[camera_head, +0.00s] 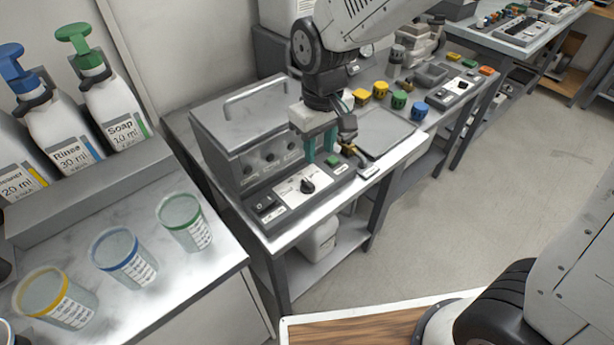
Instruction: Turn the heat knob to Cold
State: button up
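A black knob (307,185) sits on a white dial plate (292,190) on the front control strip of a grey metal unit. It seems to be the heat knob. The plate's lettering and the pointer's setting are too small to read. My gripper (320,156) points down above and behind the knob, near the unit's front face. Its two teal fingers stand apart with nothing visible between them. The gripper appears clear of the knob, though the exact gap is hard to tell.
A black switch (266,206) lies left of the knob and a green button (333,160) right of it. A brass-coloured fitting (352,150) is close to the gripper's right. The unit's handled lid (250,110) rises behind. Cups and pump bottles stand on the left bench.

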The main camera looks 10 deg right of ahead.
aim_at(307, 182)
jog(key=a+f, duration=0.2)
jog(key=f, duration=0.1)
jog(key=shift+w+a+n, duration=0.2)
jog(key=shift+w+n, duration=0.1)
jog(key=shift+w, duration=0.05)
notch_tip(307, 182, down, 7)
jog(key=shift+f, duration=0.1)
grip_shut()
